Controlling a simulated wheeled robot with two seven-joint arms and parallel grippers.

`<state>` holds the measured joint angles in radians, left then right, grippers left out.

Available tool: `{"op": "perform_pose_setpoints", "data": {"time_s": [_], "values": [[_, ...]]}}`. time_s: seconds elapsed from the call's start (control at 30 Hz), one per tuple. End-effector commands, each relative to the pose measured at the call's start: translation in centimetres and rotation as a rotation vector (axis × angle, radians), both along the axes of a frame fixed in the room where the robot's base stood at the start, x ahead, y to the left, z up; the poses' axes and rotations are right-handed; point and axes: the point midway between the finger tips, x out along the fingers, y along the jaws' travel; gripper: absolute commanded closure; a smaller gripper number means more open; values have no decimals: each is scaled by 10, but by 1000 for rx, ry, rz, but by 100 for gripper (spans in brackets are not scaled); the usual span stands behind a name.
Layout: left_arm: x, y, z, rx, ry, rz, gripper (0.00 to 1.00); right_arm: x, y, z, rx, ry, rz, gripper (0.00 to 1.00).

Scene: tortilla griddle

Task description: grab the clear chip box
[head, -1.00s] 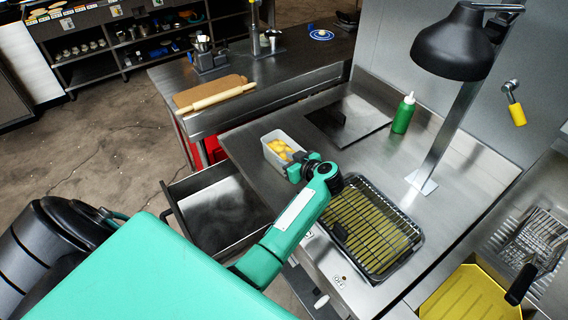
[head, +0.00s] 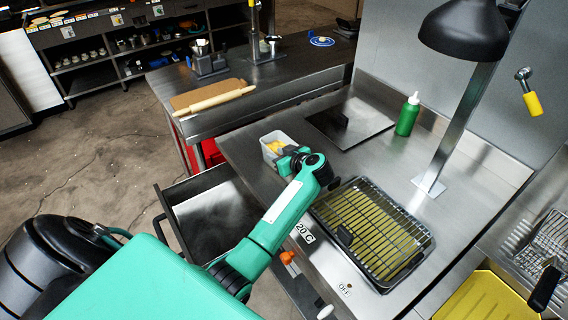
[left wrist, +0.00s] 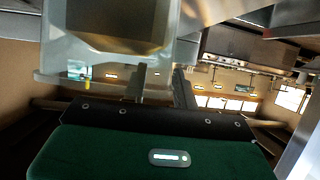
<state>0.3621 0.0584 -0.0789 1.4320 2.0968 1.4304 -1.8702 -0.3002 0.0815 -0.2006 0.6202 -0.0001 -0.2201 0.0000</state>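The clear chip box (head: 266,152) stands on the steel counter near its left edge, with yellow chips inside. My left gripper (head: 284,161) is at the near right side of the box and hides part of it. In the left wrist view the clear box (left wrist: 105,45) looms large and blurred at the top. The two fingers of my left gripper (left wrist: 161,87) show apart there, around the box's right edge. I cannot tell whether they touch it. My right gripper is not in view.
A wire-racked tray (head: 372,232) sits right of my arm. A green bottle (head: 407,116) and a lamp (head: 463,32) stand behind. An open drawer (head: 205,215) is below the counter's left edge. A rolling pin (head: 216,98) lies on the far table.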

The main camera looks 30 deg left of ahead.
Motion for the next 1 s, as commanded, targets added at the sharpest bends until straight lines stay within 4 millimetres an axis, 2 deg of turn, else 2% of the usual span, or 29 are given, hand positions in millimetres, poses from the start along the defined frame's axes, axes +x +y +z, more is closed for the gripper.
{"op": "perform_pose_setpoints", "data": {"time_s": [0.17, 0.3, 0.33, 0.77, 1.0], "values": [[0, 0, 1, 0, 0, 0, 71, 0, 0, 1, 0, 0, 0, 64], [0, 0, 1, 0, 0, 0, 97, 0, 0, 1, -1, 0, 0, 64], [0, 0, 1, 0, 0, 0, 100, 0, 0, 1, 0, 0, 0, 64], [0, 0, 1, 0, 0, 0, 100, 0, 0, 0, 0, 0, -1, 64], [1, 0, 19, 0, -5, 0, 100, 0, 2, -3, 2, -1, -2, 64]]}}
